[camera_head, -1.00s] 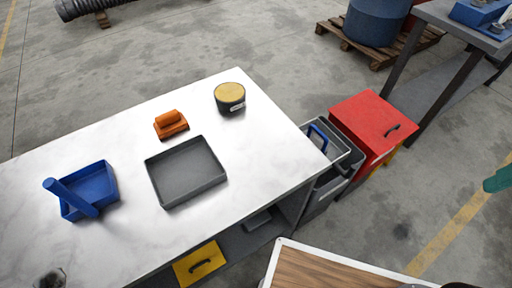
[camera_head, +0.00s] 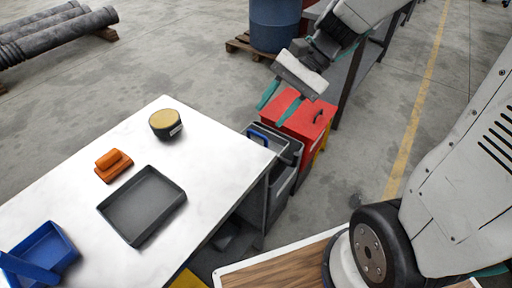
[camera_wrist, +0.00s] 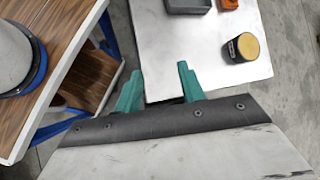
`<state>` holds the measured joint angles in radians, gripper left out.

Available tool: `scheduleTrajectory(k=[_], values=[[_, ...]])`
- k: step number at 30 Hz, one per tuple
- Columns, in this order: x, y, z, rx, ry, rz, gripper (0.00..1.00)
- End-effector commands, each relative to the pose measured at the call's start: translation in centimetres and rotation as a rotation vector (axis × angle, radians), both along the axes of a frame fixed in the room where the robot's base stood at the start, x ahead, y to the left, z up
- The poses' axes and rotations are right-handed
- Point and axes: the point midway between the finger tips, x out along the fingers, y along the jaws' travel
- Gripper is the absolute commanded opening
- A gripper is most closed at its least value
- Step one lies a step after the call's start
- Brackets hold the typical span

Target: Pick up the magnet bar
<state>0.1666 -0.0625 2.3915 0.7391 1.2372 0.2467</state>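No thing in view is clearly recognisable as the magnet bar. A blue bar (camera_head: 28,268) leans across a blue tray (camera_head: 52,250) at the lower left of the white table (camera_head: 215,150). An orange block with a rounded handle (camera_head: 113,163) sits on the table behind a dark grey tray (camera_head: 143,207). My gripper (camera_head: 279,102) is open and empty, and appears in front of the red box, off the table's right side. Its teal fingers are spread in the wrist view (camera_wrist: 158,72). The blue tray is partly cut off by the frame edge.
A dark tin with a yellow top (camera_head: 166,122) stands near the table's far edge; it also shows in the wrist view (camera_wrist: 243,48). Grey bins (camera_head: 283,150) and a red box (camera_head: 309,118) stand right of the table. The dark grey tray looks empty.

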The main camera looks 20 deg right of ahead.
Motion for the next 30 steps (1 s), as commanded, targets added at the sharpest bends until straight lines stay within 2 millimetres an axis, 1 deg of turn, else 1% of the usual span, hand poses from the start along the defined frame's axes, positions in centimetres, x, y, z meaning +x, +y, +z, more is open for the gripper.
scheduleTrajectory(k=[1, 3, 5, 6, 8, 9, 11, 12, 14, 15, 17, 18, 21, 24, 27, 30], values=[[1.7, 0.1, -1.3, 0.053, 0.066, -0.078, 0.4], [4.0, 0.2, -2.8, 0.127, 0.147, -0.194, 0.4], [6.1, 0.1, -4.3, 0.19, 0.218, -0.296, 0.4], [7.4, 0.0, -5.3, 0.23, 0.265, -0.365, 0.4], [9.4, -0.4, -7.2, 0.289, 0.336, -0.469, 0.4], [10.7, -0.8, -8.5, 0.327, 0.383, -0.54, 0.4], [12.5, -1.4, -10.6, 0.383, 0.456, -0.647, 0.4], [13.7, -2.0, -12.2, 0.42, 0.502, -0.719, 0.4], [15.2, -2.9, -14.7, 0.472, 0.572, -0.828, 0.4], [16.2, -3.7, -16.5, 0.507, 0.62, -0.903, 0.4], [17.4, -4.8, -19.3, 0.556, 0.687, -1.012, 0.4], [18.0, -5.6, -21.1, 0.586, 0.728, -1.081, 0.4], [19.1, -7.3, -25.4, 0.65, 0.817, -1.235, 0.4], [19.5, -8.7, -28.6, 0.695, 0.877, -1.347, 0.4], [19.6, -9.5, -30.5, 0.723, 0.912, -1.416, 0.4], [19.8, -9.8, -31.5, 0.736, 0.929, -1.449, 0.4]])
